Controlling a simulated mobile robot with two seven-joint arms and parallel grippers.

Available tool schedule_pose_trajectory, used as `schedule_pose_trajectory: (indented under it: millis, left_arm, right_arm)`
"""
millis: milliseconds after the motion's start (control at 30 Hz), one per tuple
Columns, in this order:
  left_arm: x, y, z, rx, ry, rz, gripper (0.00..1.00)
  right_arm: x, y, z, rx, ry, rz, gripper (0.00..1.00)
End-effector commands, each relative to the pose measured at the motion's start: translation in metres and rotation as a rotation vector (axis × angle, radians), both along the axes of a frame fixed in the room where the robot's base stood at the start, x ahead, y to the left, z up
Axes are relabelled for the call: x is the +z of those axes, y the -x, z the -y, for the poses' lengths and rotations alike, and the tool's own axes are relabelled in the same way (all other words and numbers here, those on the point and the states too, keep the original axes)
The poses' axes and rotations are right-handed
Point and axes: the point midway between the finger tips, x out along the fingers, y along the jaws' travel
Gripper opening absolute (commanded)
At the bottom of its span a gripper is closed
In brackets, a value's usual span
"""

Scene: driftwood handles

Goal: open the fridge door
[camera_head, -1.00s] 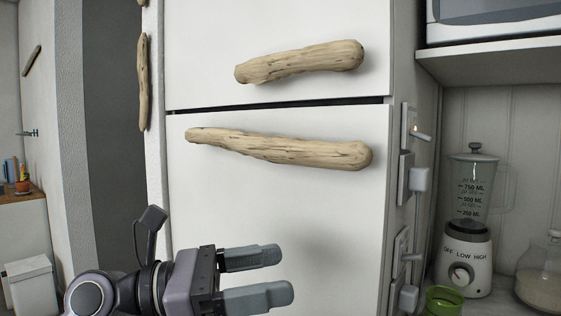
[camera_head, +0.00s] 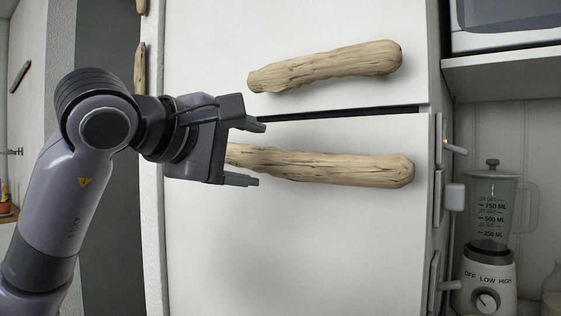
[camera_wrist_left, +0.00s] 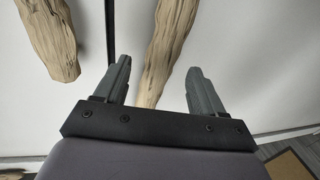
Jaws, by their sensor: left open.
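The white fridge has an upper door (camera_head: 215,50) and a lower door (camera_head: 330,250), split by a dark gap; both look closed. A driftwood handle (camera_head: 325,66) sits on the upper door and a longer driftwood handle (camera_head: 340,168) on the lower door. My left gripper (camera_head: 252,153) is open at the left end of the lower handle, hiding that end in the head view. In the left wrist view the lower handle (camera_wrist_left: 163,55) runs between the open fingers (camera_wrist_left: 160,80), apparently not gripped. The upper handle (camera_wrist_left: 50,38) shows to the left there. My right gripper is not in view.
Wall switches with plugs (camera_head: 453,197) line the wall right of the fridge. A blender (camera_head: 488,230) stands on the counter, with a microwave (camera_head: 505,22) on a shelf above. Another driftwood handle (camera_head: 140,68) is left of the fridge. Space before the lower door is clear.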

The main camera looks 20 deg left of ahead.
Motion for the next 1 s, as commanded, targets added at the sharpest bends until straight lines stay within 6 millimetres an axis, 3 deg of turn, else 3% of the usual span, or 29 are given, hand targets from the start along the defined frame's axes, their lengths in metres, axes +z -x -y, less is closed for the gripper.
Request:
schedule_pose_trajectory:
  millis: [400,767,900,967,1000]
  left_arm:
    - [-0.012,-0.053,0.021,-0.005,0.002,-0.006,0.69]
    - [-0.014,-0.059,0.023,-0.006,0.001,-0.003,0.69]
    - [-0.014,-0.059,0.023,-0.005,0.002,-0.003,0.24]
    - [-0.014,-0.059,0.023,-0.005,0.002,-0.004,0.04]
    - [-0.014,-0.059,0.023,-0.005,0.002,-0.004,0.00]
  right_arm:
    - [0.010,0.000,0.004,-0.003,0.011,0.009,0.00]
    - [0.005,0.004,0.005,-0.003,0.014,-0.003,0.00]
    - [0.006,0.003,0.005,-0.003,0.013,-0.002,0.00]
    - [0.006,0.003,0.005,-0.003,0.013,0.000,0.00]
    - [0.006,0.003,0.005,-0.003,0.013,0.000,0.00]
